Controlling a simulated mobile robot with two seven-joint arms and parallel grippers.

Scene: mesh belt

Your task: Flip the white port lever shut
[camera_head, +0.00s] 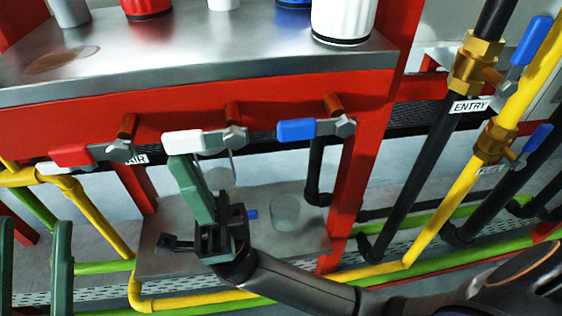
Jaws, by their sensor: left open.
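The white port lever (183,143) sits in the middle of a row on the red beam. Its white handle points left from a grey metal valve and lies roughly level in the picture. My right gripper (179,160) comes up from below, its green fingers together with nothing seen between them. Its fingertips are just under the white handle; I cannot tell whether they touch it. My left gripper (34,225) is at the lower left edge, its two green fingers well apart and empty, away from the lever.
A red lever (71,156) is left of the white one and a blue lever (296,130) right of it. A steel shelf (200,68) with cups is above. Yellow pipes (465,180), black pipes and a lower plate (160,262) surround my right arm.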

